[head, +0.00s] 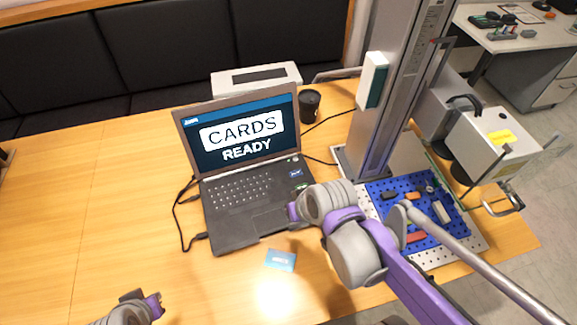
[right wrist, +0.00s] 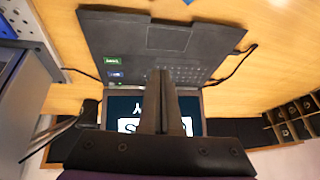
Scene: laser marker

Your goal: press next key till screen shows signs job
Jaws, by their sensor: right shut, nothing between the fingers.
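The open laptop (head: 225,215) stands on the wooden table. Its screen (head: 240,136) reads "CARDS READY" under a blue header. A blue key (head: 295,174) and a green key (head: 301,187) sit at the right of its keyboard; their labels are too small to read. Both the green key (right wrist: 112,60) and the blue key (right wrist: 116,74) show in the right wrist view, left of my fingers. My right gripper (right wrist: 160,73) is shut and empty over the laptop; in the head view its arm hides the laptop's right front corner. My left gripper (head: 146,299) is low at the front left, away from the laptop.
A blue card (head: 281,260) lies in front of the laptop. A black cup (head: 309,104) and a light box (head: 256,78) stand behind it. To the right are a tall grey column (head: 388,110), a blue pegboard tray (head: 375,190) and a grey machine (head: 490,140). The table's left side is clear.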

